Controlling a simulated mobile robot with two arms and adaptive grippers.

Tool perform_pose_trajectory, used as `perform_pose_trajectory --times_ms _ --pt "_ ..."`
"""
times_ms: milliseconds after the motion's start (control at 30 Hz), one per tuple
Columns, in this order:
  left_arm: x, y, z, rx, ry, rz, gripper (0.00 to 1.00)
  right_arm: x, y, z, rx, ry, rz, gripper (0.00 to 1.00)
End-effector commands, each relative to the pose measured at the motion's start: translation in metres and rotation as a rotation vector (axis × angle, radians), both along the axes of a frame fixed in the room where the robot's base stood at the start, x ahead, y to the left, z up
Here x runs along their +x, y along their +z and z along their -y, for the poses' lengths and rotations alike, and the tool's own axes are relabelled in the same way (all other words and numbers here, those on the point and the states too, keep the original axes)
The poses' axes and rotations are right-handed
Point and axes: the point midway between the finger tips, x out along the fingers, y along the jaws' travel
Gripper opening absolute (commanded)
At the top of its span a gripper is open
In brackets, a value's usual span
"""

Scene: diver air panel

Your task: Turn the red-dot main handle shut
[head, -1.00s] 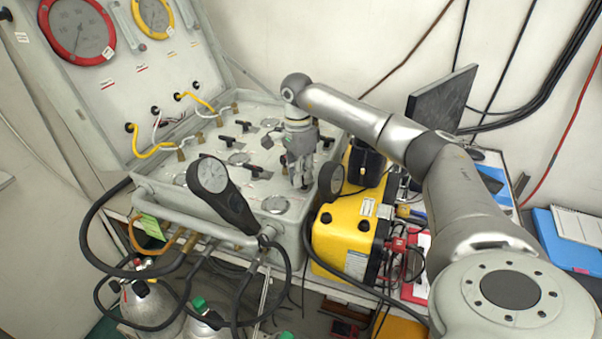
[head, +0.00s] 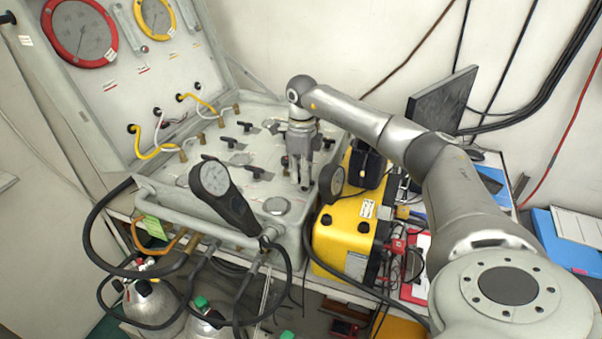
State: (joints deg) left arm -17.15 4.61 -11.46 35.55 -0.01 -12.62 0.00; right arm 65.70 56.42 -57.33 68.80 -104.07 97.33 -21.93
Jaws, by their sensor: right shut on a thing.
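The grey air panel box (head: 290,236) stands on the bench with its lid open. Several small black T-handles, such as this one (head: 257,172), sit on its sloped top. My right gripper (head: 304,186) points down at the right part of the panel top, with its fingers close together and low at the surface. It is shut on the main handle there, which the fingers and wrist mostly hide. I cannot make out the red dot or how far the handle is turned. My left gripper is not in view.
A yellow case (head: 345,232) is to the right. Black hoses and gas cylinders (head: 152,302) are below. The lid carries red-rimmed and yellow-rimmed dials.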

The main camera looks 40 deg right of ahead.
Motion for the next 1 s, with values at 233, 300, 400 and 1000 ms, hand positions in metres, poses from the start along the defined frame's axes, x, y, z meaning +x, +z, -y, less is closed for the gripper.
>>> perform_pose_trajectory --times_ms 233,300,400,1000 --pt "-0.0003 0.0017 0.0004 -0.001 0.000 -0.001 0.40 0.0025 0.0038 0.0018 0.000 -0.073 0.011 0.00" --pt "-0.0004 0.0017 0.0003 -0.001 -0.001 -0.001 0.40 0.0027 0.0039 0.0019 0.000 -0.083 0.011 0.00" --pt "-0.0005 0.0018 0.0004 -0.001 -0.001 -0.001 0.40 0.0028 0.0039 0.0020 0.000 -0.090 0.012 0.00" --pt "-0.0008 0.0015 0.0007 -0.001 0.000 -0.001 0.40 0.0019 0.0025 0.0017 0.000 -0.088 0.008 0.21"
